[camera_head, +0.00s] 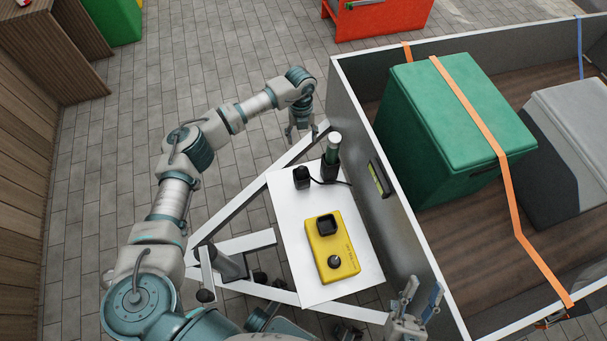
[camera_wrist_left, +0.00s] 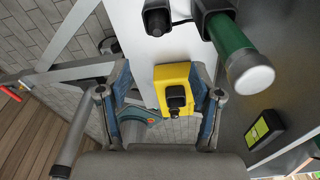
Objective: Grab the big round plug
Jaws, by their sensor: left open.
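A thick green cylinder with a pale round end (camera_head: 334,142) stands upright in a black base at the back of a white board. It is the largest round piece here and shows close up in the left wrist view (camera_wrist_left: 238,52). A smaller black plug (camera_head: 302,177) stands left of it and also shows in the wrist view (camera_wrist_left: 157,18). My left gripper (camera_head: 301,131) is open and empty, above and left of the green cylinder, not touching it. My right gripper (camera_head: 418,298) is at the bottom right, fingers apart, with nothing visible between them.
A yellow box (camera_head: 346,240) with a square black socket and round black knob lies on the white board (camera_head: 293,235). A black cable runs by the cylinder. The grey trailer wall (camera_head: 365,140) stands close on the right, with a green case (camera_head: 440,120) inside. Open paving lies left.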

